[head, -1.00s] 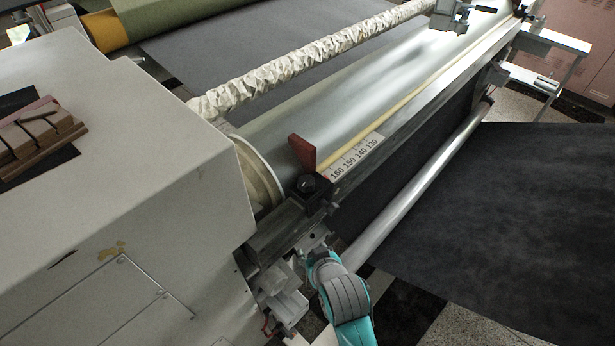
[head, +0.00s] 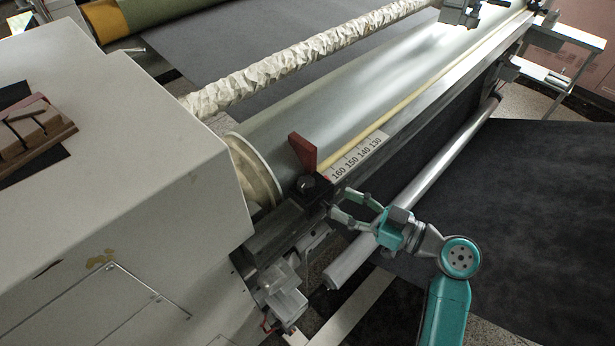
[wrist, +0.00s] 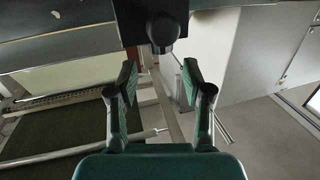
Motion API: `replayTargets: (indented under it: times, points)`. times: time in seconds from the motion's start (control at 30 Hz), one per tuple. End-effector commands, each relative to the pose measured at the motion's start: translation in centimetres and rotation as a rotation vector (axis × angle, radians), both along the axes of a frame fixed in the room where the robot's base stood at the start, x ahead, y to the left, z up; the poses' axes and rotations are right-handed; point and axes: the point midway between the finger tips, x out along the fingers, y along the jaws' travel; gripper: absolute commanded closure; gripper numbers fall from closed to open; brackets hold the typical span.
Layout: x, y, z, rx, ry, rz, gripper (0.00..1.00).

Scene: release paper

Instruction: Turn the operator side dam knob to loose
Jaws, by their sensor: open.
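The side dam knob (head: 306,183) is a small round black knob on a black block at the near end of the roller, below the red dam plate (head: 304,152). In the wrist view the black knob (wrist: 164,29) shows at the top centre, beyond the fingertips. My gripper (head: 338,204) is open and empty, just right of the knob and its block in the head view. In the wrist view my gripper (wrist: 158,80) has its two green-padded fingers spread, with the knob beyond them and nothing between the pads. I see no contact with the knob.
A metal rail with a number scale (head: 355,155) runs beside the long shiny roller (head: 340,110). The white machine housing (head: 120,190) stands left. A lower silver bar (head: 415,190) runs beneath my arm. Dark sheet material (head: 540,200) spreads on the right.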

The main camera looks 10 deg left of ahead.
Motion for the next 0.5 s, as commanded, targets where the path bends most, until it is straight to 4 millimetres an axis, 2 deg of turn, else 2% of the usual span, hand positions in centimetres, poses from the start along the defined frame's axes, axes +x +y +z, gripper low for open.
replayTargets:
  times: [0.1,0.23,0.5]
  points:
    - [0.0,-0.4,1.1,0.019,-0.040,0.022,0.50]
    - [0.3,0.4,1.2,0.022,-0.046,0.027,0.50]
    - [1.9,4.5,1.2,0.021,-0.044,0.030,0.50]
